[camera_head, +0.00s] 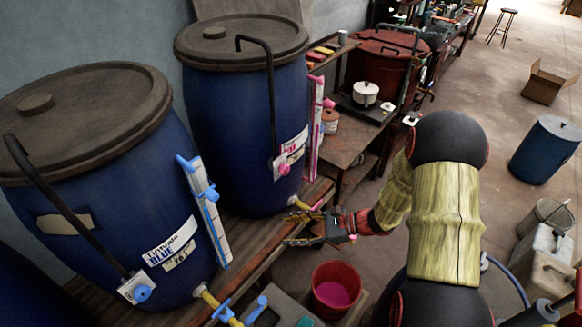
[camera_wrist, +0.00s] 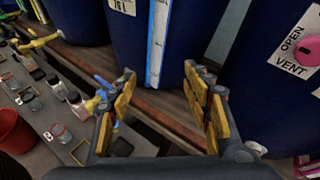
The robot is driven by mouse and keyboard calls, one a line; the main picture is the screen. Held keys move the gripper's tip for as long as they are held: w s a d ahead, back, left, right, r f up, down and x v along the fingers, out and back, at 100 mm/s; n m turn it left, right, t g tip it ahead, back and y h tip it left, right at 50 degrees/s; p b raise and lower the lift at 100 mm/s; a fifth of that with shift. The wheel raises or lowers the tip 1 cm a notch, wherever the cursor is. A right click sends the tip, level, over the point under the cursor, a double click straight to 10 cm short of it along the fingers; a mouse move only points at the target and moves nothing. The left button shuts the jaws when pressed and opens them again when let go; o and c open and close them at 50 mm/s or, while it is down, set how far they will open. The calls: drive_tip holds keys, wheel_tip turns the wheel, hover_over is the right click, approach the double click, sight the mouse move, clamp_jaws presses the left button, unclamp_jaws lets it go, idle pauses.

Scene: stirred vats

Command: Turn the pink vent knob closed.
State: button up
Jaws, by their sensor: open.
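The pink vent knob (camera_head: 284,169) sits on a small white plate at the foot of the dark pipe on the second blue vat (camera_head: 245,110).
The nearer blue vat (camera_head: 90,190) has a blue vent knob (camera_head: 142,292) and blue-edged gauge (camera_head: 207,212). A pink gauge (camera_head: 316,125) stands right of the pink knob. A red bucket (camera_head: 336,288) is below my gripper. Floor to the right is partly free.

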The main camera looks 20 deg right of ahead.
drive_tip(key=w+d+m+t, duration=0.4)
drive_tip(key=w+m+t, duration=0.1)
drive_tip(key=w, duration=0.3)
drive_tip(key=m+t+h, duration=0.2)
drive_tip(key=m+t, duration=0.1)
drive_tip(key=t, duration=0.1)
approach(287, 171)
drive_tip(key=w, duration=0.1)
drive_tip(key=x, duration=0.8)
drive_tip(key=shift+a, duration=0.3)
drive_tip(key=shift+s, duration=0.1)
drive_tip(key=c, duration=0.3)
drive_tip(key=c, duration=0.8)
drive_tip(key=shift+c, duration=0.3)
